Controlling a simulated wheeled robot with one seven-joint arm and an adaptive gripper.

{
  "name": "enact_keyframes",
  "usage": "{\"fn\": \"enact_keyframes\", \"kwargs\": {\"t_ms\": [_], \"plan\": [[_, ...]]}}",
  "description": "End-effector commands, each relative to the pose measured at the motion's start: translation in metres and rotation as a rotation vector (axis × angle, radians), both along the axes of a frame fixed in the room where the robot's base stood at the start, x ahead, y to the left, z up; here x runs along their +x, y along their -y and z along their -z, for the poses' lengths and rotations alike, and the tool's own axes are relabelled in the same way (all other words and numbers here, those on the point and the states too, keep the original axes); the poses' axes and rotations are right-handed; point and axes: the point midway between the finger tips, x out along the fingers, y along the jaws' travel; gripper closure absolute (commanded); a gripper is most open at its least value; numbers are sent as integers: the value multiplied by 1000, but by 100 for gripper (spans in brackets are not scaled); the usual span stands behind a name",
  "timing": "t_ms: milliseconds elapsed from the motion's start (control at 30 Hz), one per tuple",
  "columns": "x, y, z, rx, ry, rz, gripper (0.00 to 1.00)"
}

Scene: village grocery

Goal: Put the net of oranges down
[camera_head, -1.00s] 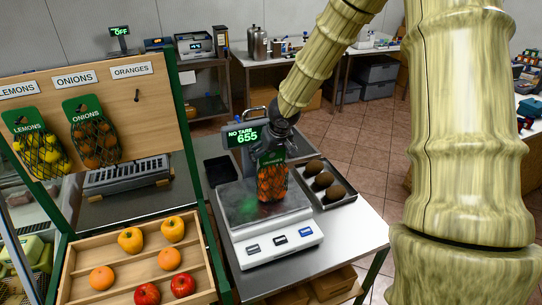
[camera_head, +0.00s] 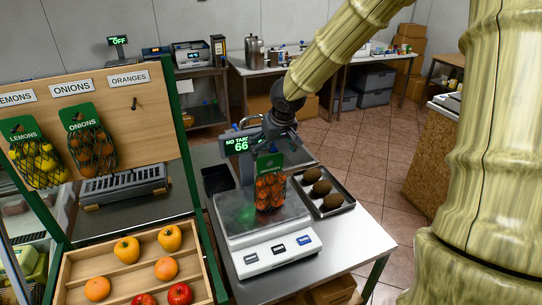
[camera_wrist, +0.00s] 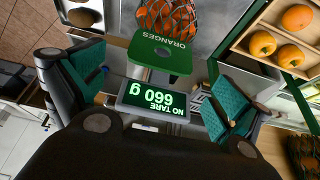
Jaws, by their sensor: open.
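The net of oranges (camera_head: 270,190) stands upright on the steel plate of the scale (camera_head: 235,212), its green card (camera_head: 270,161) at the top. In the wrist view the net (camera_wrist: 168,22) hangs below its card, marked ORANGES (camera_wrist: 160,53). My gripper (camera_head: 278,137) is just above the card in the head view. In the wrist view its teal-padded fingers (camera_wrist: 155,90) are spread wide, with the card between and beyond them and touching neither. The scale's display (camera_wrist: 153,98) reads NO TARE, 660 g.
A tray of dark brown round items (camera_head: 325,205) lies right of the scale. A wooden board (camera_head: 140,118) at left holds nets of lemons and onions; its hook under ORANGES (camera_head: 134,103) is empty. A sloped crate (camera_head: 205,268) of fruit and peppers is in front.

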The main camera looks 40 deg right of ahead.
Motion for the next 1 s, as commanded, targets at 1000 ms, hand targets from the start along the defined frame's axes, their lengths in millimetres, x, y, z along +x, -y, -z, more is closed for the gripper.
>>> {"fn": "enact_keyframes", "kwargs": {"t_ms": [1000], "plan": [[-15,-4,-33,0,-1,0,0]]}}
